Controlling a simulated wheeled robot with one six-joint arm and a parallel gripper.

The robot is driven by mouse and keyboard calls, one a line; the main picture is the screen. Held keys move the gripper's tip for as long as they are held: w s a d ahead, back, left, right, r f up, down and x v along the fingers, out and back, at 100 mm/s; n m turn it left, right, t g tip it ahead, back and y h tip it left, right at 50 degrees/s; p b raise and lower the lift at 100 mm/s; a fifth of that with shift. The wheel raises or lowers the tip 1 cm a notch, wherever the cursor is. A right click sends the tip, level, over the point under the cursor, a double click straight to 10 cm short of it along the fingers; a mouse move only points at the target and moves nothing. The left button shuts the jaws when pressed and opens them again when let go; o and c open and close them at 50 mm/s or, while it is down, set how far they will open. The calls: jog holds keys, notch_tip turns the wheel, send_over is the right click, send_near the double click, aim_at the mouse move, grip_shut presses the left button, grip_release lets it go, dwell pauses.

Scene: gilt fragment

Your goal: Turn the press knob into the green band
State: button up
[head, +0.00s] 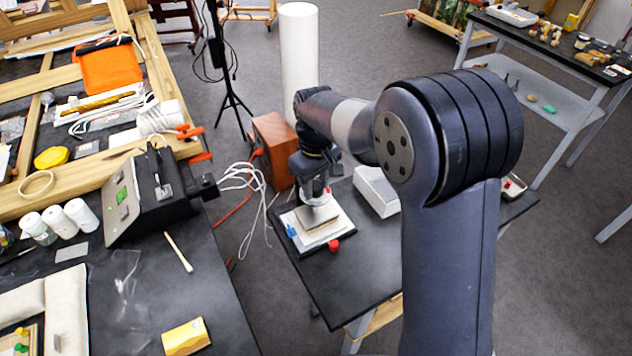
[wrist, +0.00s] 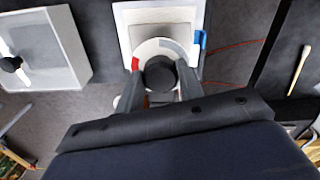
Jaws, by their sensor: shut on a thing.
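The press (head: 333,240) stands on the small dark table in the head view, a pale square block with a red part and a blue part at its sides. In the wrist view the press (wrist: 130,20) shows from above with a round white dial (wrist: 150,47). The dark round press knob (wrist: 160,73) is at the dial's middle. My gripper (wrist: 159,82) is shut on the knob, one finger on each side. In the head view my gripper (head: 318,197) is over the press and hides the knob. I cannot make out the green band; the fingers cover part of the dial.
A white box (head: 377,190) stands right of the press on the same table; it is at left in the wrist view (wrist: 72,45). A brown wooden box (head: 274,148) and white cables (head: 240,178) are behind and left. A black workbench (head: 150,290) stands at left.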

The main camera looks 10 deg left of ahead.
aim_at(315, 185)
jog(key=m, duration=0.6)
jog(key=shift+m, duration=0.3)
jog(key=m, duration=0.6)
jog(key=shift+a, duration=0.1)
jog(key=m, duration=0.6)
jog(key=shift+m, duration=0.3)
jog(key=m, duration=0.5)
jog(key=shift+w+r+m, duration=0.1)
jog(key=shift+m, duration=0.2)
jog(key=o, duration=1)
notch_tip(315, 185, up, 11)
jog(key=shift+b, duration=0.4)
